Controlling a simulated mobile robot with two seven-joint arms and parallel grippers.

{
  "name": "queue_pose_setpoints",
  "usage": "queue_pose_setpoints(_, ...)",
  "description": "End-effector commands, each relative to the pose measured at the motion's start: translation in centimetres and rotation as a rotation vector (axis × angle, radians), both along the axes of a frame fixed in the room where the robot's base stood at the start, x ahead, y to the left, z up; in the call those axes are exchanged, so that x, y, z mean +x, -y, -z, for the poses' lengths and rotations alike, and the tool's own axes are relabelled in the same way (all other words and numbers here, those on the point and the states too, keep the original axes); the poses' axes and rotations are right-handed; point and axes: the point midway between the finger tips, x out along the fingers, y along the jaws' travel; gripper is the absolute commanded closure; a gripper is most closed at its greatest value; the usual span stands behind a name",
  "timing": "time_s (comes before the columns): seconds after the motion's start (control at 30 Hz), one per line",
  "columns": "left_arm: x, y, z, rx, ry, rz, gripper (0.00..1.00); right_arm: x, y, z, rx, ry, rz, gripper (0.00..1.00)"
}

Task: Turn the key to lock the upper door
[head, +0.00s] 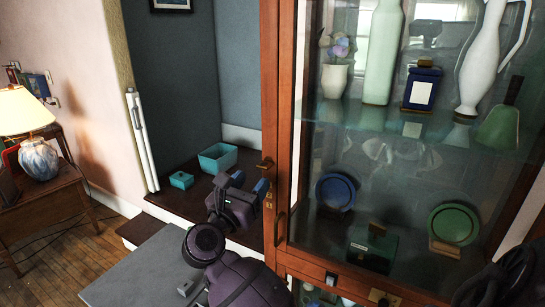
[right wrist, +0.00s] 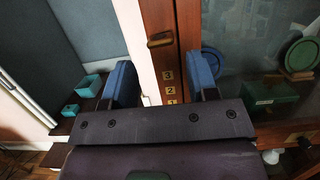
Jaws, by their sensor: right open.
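The upper door (head: 408,130) is a glass door in a reddish-brown wooden frame and looks closed in the head view. A brass piece, apparently the key (head: 265,163), sticks out of the frame's left upright; it also shows in the right wrist view (right wrist: 160,40). My right gripper (head: 243,184) is open and empty just below and left of the brass piece, apart from it. In the right wrist view its blue fingertips (right wrist: 162,76) stand either side of the upright, with the brass piece beyond them. My left gripper is not in view.
A door handle (head: 279,229) sits right of my gripper. Behind the glass stand vases, plates and boxes. A teal bin (head: 218,158) and small teal box (head: 181,180) rest on the dark ledge at left. Small number plates (right wrist: 169,88) mark the upright.

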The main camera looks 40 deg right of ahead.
Motion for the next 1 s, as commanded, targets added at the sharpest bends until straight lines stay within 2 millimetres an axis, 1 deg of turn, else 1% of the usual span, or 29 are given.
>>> queue_pose_setpoints(0.03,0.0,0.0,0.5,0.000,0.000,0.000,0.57,-0.3,-0.8,0.5,0.004,0.001,-0.003,0.47)
queue_pose_setpoints(0.33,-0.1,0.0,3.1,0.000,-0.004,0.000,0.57,-2.1,-5.0,1.9,-0.001,-0.003,0.000,0.47)
queue_pose_setpoints(0.37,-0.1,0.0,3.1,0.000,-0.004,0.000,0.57,-2.2,-4.6,2.0,-0.048,-0.024,0.003,0.47)
queue_pose_setpoints(0.43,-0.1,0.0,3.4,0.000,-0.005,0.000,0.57,-2.4,-4.4,2.3,-0.131,-0.064,0.005,0.47)
queue_pose_setpoints(0.67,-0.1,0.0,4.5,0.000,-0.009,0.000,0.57,-2.9,-4.5,3.7,-0.398,-0.203,0.012,0.47)
queue_pose_setpoints(0.87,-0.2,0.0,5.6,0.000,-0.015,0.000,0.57,-3.2,-5.0,5.6,-0.632,-0.343,0.016,0.47)
queue_pose_setpoints(1.0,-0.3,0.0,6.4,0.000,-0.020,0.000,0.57,-3.4,-5.6,7.3,-0.795,-0.448,0.019,0.47)
